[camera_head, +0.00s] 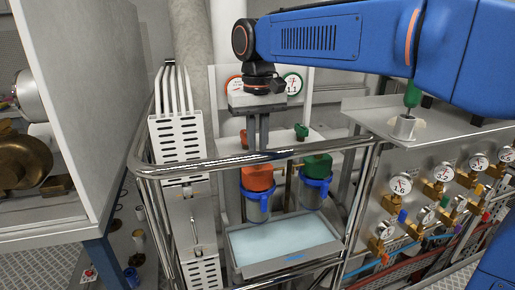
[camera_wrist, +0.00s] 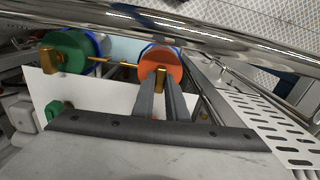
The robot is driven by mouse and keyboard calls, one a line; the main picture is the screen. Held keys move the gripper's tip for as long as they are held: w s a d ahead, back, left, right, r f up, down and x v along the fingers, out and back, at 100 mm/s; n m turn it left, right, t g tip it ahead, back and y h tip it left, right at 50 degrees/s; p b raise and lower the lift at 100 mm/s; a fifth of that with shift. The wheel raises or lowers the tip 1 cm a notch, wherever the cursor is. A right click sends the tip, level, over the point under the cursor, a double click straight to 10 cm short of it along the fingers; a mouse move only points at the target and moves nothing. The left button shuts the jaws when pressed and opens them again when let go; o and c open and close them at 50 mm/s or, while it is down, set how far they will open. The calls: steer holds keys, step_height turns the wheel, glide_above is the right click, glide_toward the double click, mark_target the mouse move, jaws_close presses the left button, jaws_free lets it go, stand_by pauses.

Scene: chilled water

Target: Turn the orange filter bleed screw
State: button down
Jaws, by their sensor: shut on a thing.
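The orange filter (camera_head: 257,179) hangs behind the chrome rail, with a blue collar and a grey bowl below its cap. Its orange cap (camera_wrist: 172,64) also shows in the wrist view, with the small brass bleed screw (camera_wrist: 160,80) on it. My gripper (camera_head: 258,150) points down from above the rail onto the cap. In the wrist view its two dark fingers (camera_wrist: 162,92) reach the brass screw, one on each side, and are shut on it. The fingertips hide part of the screw. In the head view the screw is hidden.
A green filter (camera_head: 316,167) stands close to the right of the orange one. A chrome rail (camera_head: 240,161) crosses in front, and a tray (camera_head: 236,250) of pale liquid sits below. A slotted white panel (camera_head: 177,142) stands left; a gauge panel (camera_head: 375,205) stands right.

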steer(key=shift+m, duration=0.4)
steer(key=c, duration=1.8)
jaws_free()
steer(key=shift+o, duration=0.2)
steer(key=shift+r, duration=0.1)
step_height(320, 180, up, 17)
steer(key=shift+r, duration=0.1)
